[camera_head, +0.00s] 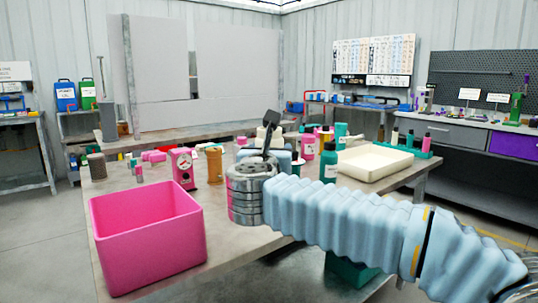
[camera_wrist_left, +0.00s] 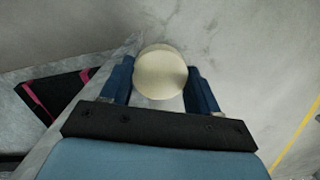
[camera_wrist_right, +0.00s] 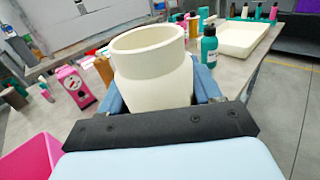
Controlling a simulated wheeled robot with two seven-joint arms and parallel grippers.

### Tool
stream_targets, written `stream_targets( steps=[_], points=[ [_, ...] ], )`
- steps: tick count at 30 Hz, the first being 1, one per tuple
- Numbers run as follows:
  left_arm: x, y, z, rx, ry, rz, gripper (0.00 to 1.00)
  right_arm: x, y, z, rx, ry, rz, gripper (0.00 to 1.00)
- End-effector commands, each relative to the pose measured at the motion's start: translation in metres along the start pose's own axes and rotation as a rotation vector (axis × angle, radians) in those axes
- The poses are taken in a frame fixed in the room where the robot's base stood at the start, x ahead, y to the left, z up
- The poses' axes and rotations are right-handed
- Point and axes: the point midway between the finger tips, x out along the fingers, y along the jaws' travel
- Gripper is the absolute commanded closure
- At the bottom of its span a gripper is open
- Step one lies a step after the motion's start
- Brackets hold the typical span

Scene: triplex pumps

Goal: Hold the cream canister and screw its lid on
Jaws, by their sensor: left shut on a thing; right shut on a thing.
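The cream canister (camera_wrist_right: 152,75) stands upright in the right wrist view with its round mouth open at the top. My right gripper (camera_wrist_right: 160,95) is shut on its body, one blue finger on each side. In the head view my right arm reaches in from the right, and its gripper is partly hidden. The cream lid (camera_wrist_left: 161,72) shows as a round disc in the left wrist view. My left gripper (camera_wrist_left: 161,85) is shut on it, with blue fingers on both sides. I cannot make out my left arm in the head view. Lid and canister appear apart.
A pink open bin (camera_head: 148,245) is at the table's near left. A pink box with a dial (camera_head: 183,168) and an orange canister (camera_head: 214,163) stand behind it. A cream tray (camera_head: 375,163) and a teal bottle (camera_head: 329,163) are to the right.

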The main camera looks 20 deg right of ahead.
Motion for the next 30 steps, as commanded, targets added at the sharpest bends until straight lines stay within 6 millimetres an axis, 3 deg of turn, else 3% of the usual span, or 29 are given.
stream_targets(
  steps=[8,9,19,30],
  points=[
    [-0.0001,0.0,0.0,0.0,0.0,0.0,0.68,-0.0002,-0.0001,0.0006,0.001,-0.001,0.0,0.78],
    [-0.0001,0.0,0.0,0.0,0.0,0.0,0.68,-0.0001,-0.0001,0.0006,0.001,-0.001,0.0,0.4],
    [-0.0001,0.0,0.0,0.0,0.0,0.0,0.68,0.0,-0.0002,0.0006,0.001,-0.001,0.0,0.91],
    [-0.0001,-0.0001,0.0001,0.0,0.0,0.0,0.68,-0.0001,0.0,0.0006,0.001,-0.001,0.0,0.92]
  ],
)
